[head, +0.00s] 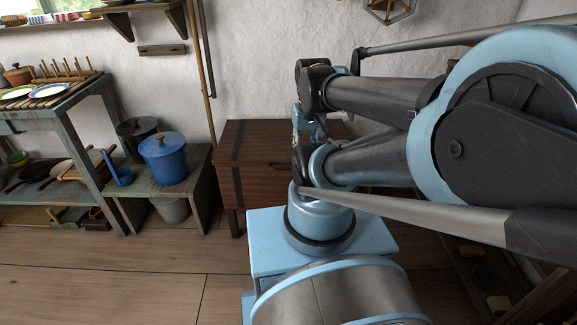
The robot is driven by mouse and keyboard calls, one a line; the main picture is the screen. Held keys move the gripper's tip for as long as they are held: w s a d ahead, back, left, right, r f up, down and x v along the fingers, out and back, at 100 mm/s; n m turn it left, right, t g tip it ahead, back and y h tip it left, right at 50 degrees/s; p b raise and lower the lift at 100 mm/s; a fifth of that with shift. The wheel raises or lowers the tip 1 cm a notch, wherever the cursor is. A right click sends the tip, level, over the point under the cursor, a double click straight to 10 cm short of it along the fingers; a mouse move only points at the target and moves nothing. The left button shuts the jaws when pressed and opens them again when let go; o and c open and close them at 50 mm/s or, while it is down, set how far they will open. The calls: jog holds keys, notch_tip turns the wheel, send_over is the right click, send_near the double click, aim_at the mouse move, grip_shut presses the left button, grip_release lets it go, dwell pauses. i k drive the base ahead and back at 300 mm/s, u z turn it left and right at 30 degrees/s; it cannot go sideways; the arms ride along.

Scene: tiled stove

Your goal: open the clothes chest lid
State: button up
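The clothes chest (254,178) is a dark brown wooden box with darker bands, against the wall in the middle of the head view. Its lid (246,134) looks flat and shut. My arm covers the right part of the chest and much of its front. My gripper (312,130) hangs below the wrist, in front of or over the chest's right part. It is small and partly hidden behind my arm links, so I cannot tell whether its fingers are open or whether it touches the lid.
A low bench (190,182) with a blue pot (163,158) and a dark pot (137,135) stands left of the chest. A blue-grey worktable (92,95) is further left. Shelves hang above. The wooden floor (150,275) at front left is clear.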

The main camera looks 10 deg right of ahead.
aim_at(243, 142)
jog(key=z, duration=2.35)
jog(key=k, duration=1.5)
jog(key=u, duration=2.5)
